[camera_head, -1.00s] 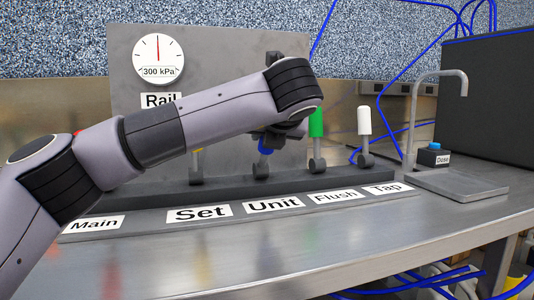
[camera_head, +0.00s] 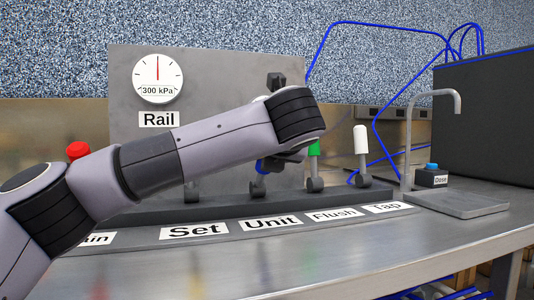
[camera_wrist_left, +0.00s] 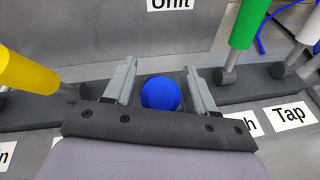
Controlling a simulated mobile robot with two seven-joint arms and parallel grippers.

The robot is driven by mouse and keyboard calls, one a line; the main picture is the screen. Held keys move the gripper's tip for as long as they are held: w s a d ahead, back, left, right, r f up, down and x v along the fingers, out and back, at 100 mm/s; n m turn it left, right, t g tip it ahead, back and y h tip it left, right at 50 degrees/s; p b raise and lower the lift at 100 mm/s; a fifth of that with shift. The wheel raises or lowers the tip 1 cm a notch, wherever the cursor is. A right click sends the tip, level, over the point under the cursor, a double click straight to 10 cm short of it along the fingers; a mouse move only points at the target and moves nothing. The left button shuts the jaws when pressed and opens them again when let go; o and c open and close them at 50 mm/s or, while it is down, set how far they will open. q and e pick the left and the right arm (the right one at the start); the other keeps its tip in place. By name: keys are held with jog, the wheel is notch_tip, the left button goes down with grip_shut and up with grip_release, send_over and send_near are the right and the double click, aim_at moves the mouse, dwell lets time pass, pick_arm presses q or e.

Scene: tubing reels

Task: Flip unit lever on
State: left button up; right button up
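The unit lever has a blue handle; in the head view a bit of the blue (camera_head: 261,167) shows beneath my left wrist, behind the Unit label (camera_head: 270,222). In the left wrist view the rounded blue handle end (camera_wrist_left: 160,93) points toward the camera, between the two grey fingers of my left gripper (camera_wrist_left: 160,85). Gaps show on both sides of the handle, so the gripper is open around it. In the head view my left gripper (camera_head: 283,160) is mostly hidden by its own wrist. The lever's lower part is hidden in the wrist view. My right gripper is not in view.
A yellow lever (camera_wrist_left: 28,70) stands left of the unit lever, a green one (camera_wrist_left: 247,25) and a white one (camera_head: 361,140) right of it. A red handle (camera_head: 78,150) is far left. The panel (camera_head: 215,90) behind carries a gauge (camera_head: 158,78) reading about 300 kPa. A spout (camera_head: 408,130) stands right.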

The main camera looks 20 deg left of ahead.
pick_arm(q)
jog(key=v, duration=0.7)
dwell(0.4)
jog(key=shift+s+d, duration=0.1)
jog(key=shift+s, duration=0.05)
